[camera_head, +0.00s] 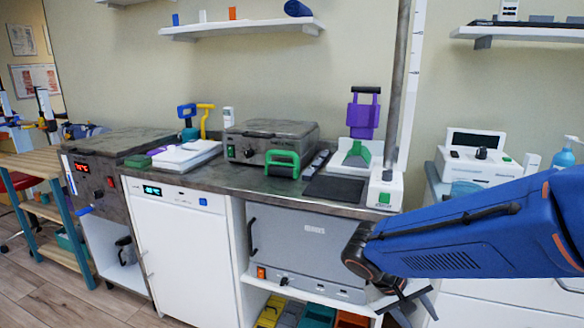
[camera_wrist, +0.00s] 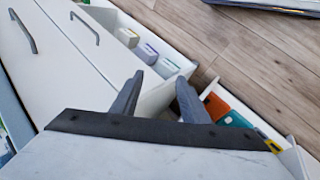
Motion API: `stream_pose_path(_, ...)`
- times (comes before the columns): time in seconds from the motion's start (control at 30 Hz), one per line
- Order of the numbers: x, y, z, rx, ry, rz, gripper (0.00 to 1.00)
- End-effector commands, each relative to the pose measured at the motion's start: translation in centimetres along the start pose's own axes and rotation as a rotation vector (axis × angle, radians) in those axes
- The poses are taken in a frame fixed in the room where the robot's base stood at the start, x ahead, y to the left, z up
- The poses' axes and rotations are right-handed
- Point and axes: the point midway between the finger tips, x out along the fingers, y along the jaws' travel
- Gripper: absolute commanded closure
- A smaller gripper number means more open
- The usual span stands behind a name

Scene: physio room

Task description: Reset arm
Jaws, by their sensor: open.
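My gripper (camera_head: 405,303) hangs at the end of my blue arm at the lower right of the head view, in front of the counter's lower shelf. It points downward. In the wrist view, my gripper (camera_wrist: 157,98) shows two dark fingers set apart with nothing between them. Beyond the fingers are white cabinet panels and the wooden floor.
Coloured bins (camera_head: 318,315) sit on the low shelf. An open white drawer (camera_wrist: 150,52) holds several boxes. The floor (camera_head: 60,290) at left is clear.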

Motion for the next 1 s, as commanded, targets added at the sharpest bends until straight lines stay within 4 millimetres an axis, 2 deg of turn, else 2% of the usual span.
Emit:
stream_pose_path(0.2,-0.7,1.9,3.4,0.032,0.0,-0.178,0.59)
stream_pose_path(0.6,-3.3,3.5,8.1,0.083,0.138,-0.461,0.59)
stream_pose_path(1.0,-6.0,4.2,10.2,0.118,0.325,-0.595,0.59)
